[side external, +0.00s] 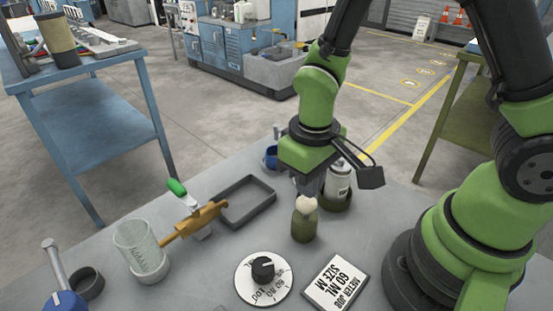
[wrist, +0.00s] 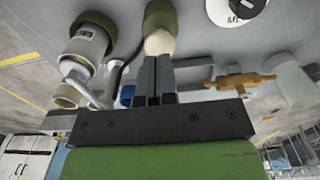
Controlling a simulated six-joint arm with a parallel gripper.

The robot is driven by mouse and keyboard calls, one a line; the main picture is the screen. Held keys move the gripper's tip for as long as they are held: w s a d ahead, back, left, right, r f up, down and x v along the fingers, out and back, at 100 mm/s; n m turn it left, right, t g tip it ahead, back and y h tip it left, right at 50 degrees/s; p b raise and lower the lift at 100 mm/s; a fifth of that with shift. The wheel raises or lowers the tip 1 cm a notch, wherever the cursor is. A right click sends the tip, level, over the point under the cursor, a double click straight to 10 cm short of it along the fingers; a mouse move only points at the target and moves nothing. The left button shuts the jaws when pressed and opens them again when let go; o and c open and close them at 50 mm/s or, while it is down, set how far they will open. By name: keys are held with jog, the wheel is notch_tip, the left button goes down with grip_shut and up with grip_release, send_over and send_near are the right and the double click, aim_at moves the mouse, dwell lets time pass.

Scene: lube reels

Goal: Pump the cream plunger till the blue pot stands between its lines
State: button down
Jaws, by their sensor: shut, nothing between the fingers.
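The cream plunger (side external: 306,204) is a rounded knob on top of an olive green bottle (side external: 304,227), which stands upright on the grey bench. In the wrist view the cream plunger (wrist: 160,43) is just beyond my fingertips. My gripper (side external: 309,190) is shut and empty, pointing down right over the plunger; I cannot tell whether it touches. A small blue vessel (side external: 271,157), which looks like the blue pot, is behind my gripper and partly hidden. A bit of blue (wrist: 127,95) also shows beside the fingers in the wrist view. Its lines and level cannot be made out.
A white labelled can (side external: 338,182) stands in an olive cup close behind the bottle. A grey tray (side external: 246,202), brass valve (side external: 207,217) and clear beaker (side external: 141,250) are left.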

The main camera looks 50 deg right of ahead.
aim_at(307, 202)
dwell(0.4)
jog(key=shift+f, duration=2.2)
jog(key=shift+r, duration=3.75)
